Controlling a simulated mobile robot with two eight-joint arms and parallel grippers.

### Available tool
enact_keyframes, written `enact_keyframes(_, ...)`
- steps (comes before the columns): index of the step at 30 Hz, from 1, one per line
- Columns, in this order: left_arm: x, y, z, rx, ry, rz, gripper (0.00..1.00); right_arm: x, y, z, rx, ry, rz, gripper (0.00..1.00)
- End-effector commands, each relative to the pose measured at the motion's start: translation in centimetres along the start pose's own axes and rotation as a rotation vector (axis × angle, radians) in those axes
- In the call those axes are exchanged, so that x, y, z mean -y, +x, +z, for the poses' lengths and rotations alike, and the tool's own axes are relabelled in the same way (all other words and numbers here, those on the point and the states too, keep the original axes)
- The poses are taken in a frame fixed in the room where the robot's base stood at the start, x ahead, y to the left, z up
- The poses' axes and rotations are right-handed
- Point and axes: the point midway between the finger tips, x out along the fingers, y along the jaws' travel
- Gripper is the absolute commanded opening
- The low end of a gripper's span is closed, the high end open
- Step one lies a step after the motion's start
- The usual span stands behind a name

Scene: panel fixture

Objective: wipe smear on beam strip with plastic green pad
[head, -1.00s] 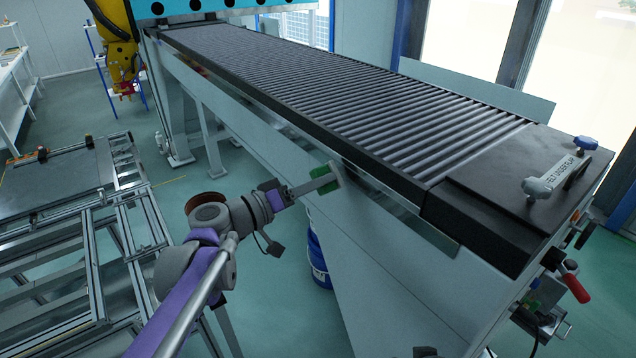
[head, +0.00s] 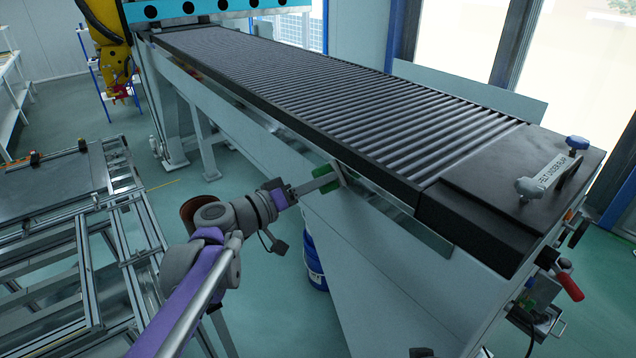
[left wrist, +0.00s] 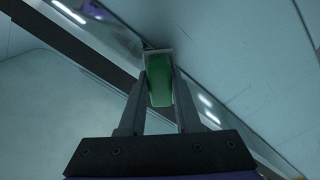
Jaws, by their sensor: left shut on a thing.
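The green pad (head: 328,186) is held at the end of my left arm, beside the side of the roller conveyor. My left gripper (head: 322,183) is shut on it. In the left wrist view, the pad (left wrist: 159,82) sits between the two fingers, with a pale edge at its far end. The beam strip (head: 400,217) is the shiny metal strip along the conveyor's side, below the black rail; it also shows in the left wrist view (left wrist: 215,108). The pad is at or very near the strip; I cannot tell whether they touch. No smear can be made out. My right gripper is not in view.
The black roller conveyor (head: 330,90) runs from upper left to lower right. Its pale side panel (head: 370,270) slopes down below the strip. A blue drum (head: 314,265) stands under it. Metal frames (head: 75,240) fill the left floor. A red-handled lever (head: 570,285) juts out at right.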

Motion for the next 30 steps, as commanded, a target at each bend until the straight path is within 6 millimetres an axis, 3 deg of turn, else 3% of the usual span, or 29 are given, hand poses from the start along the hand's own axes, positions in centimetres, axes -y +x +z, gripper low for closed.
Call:
enact_keyframes(8,-0.4,0.1,0.4,0.001,0.000,0.001,0.00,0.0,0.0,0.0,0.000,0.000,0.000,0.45)
enact_keyframes(30,-3.9,0.0,3.9,0.001,0.000,0.002,0.00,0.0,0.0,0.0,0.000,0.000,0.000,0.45)
